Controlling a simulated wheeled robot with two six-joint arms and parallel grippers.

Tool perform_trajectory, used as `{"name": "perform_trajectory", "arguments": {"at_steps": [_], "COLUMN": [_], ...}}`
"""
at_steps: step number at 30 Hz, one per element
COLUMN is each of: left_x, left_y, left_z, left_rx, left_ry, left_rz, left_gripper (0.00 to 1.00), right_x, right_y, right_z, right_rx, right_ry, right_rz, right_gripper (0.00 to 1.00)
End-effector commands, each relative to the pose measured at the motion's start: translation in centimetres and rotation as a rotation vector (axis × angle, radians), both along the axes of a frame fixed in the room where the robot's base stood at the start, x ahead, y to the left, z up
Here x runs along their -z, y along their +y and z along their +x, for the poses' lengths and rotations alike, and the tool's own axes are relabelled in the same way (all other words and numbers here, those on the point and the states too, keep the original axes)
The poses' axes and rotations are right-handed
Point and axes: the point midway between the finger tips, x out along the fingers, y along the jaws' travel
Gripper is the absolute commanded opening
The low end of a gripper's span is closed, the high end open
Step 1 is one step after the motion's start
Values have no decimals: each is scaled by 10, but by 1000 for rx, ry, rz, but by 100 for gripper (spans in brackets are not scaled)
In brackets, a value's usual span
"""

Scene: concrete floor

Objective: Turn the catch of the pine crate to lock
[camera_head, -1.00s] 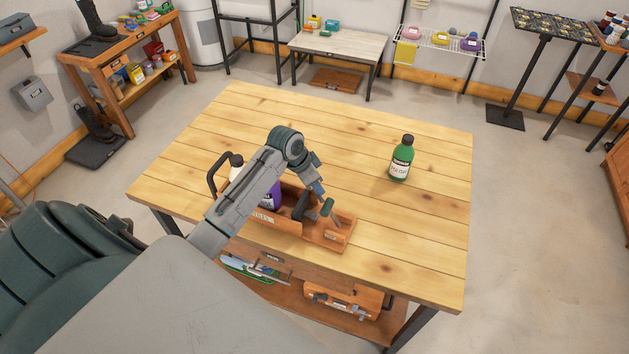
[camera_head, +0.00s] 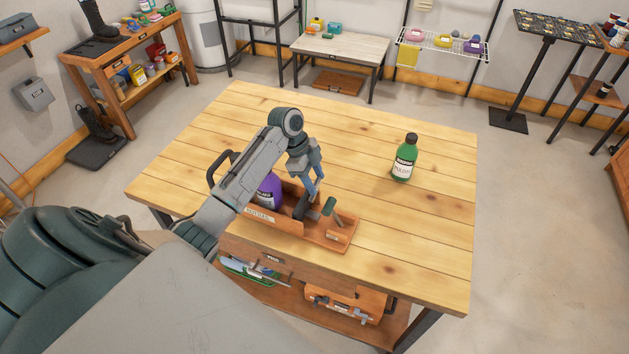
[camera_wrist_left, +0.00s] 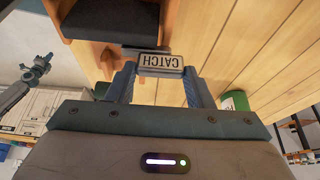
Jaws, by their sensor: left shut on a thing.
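The wooden pine crate (camera_head: 275,225) stands near the front edge of the wooden table, with a purple bottle (camera_head: 268,190) in it. My left gripper (camera_head: 313,192) is over the crate's right part, pointing down. In the left wrist view, my left gripper (camera_wrist_left: 160,88) is shut on the catch (camera_wrist_left: 160,62), a small plate lettered CATCH that appears upside down between the two fingers. Dark and wooden crate parts show just beyond it. In the head view the fingers partly hide the catch.
A green-headed tool (camera_head: 330,206) stands at the crate's right end, close to my left gripper. A green bottle (camera_head: 405,160) stands apart to the right on the table (camera_head: 350,130). The table's back and right are otherwise clear. Shelves and benches line the walls.

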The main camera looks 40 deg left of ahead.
Motion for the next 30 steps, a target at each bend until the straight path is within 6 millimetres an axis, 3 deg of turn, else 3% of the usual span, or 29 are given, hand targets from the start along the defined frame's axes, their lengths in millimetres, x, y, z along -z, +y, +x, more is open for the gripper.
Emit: {"name": "perform_trajectory", "arguments": {"at_steps": [22,23,25,26,30], "left_x": [0,0,0,0,0], "left_y": [1,1,1,1,1], "left_z": [1,1,1,1,1], "left_rx": [89,89,89,89,88], "left_ry": [-1,-1,-1,-1,-1], "left_rz": [1,1,1,1,1], "left_gripper": [24,51,65,69,69], "right_x": [5,5,5,5,5], "right_y": [4,4,4,4,3], "right_z": [0,0,0,0,0], "right_rx": [1,2,2,2,1], "right_ry": [0,0,0,0,0], "right_rz": [5,4,4,4,3], "right_gripper": [0,0,0,0,0]}}
